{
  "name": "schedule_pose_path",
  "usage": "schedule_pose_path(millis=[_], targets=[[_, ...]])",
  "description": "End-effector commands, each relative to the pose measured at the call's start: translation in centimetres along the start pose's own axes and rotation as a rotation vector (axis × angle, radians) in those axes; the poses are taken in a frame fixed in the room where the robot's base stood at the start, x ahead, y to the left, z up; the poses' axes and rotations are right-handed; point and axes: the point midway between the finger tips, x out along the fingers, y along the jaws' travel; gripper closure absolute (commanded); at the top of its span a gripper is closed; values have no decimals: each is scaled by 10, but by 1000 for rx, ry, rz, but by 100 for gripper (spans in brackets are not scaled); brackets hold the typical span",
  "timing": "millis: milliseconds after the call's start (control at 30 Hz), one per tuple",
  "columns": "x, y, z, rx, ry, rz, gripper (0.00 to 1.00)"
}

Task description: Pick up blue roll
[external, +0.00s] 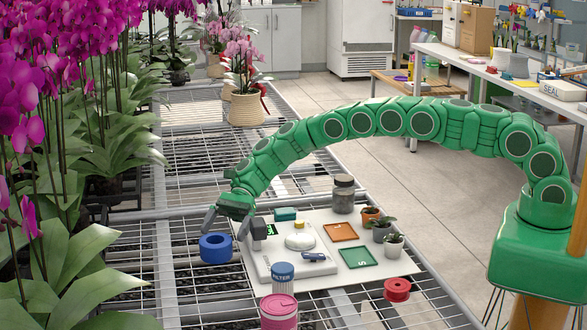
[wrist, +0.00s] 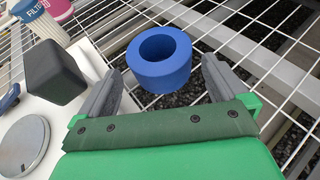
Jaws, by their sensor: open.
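The blue roll (external: 215,248) is a short, thick blue ring. It lies on the wire mesh bench just left of the white board. In the wrist view the blue roll (wrist: 159,60) sits beyond and between my fingertips, its hole facing up. My gripper (external: 228,222) is open, at the end of my green arm, above and just behind the roll. In the wrist view my gripper (wrist: 160,85) shows two grey fingers spread to either side of the roll, with nothing held between them.
A dark block (wrist: 45,72) on the white board (external: 385,265) stands close to my left finger in the wrist view. A blue-capped filter jar (external: 283,278), a pink tub (external: 279,311) and a red spool (external: 397,290) stand nearer the camera. Orchids line the left.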

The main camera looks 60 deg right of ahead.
Motion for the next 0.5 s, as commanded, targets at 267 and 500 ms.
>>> schedule_pose_path(millis=[267, 500], targets=[[21, 1, 0, 0, 0, 2, 0], [50, 1, -4, 1, 0, 2, 0]])
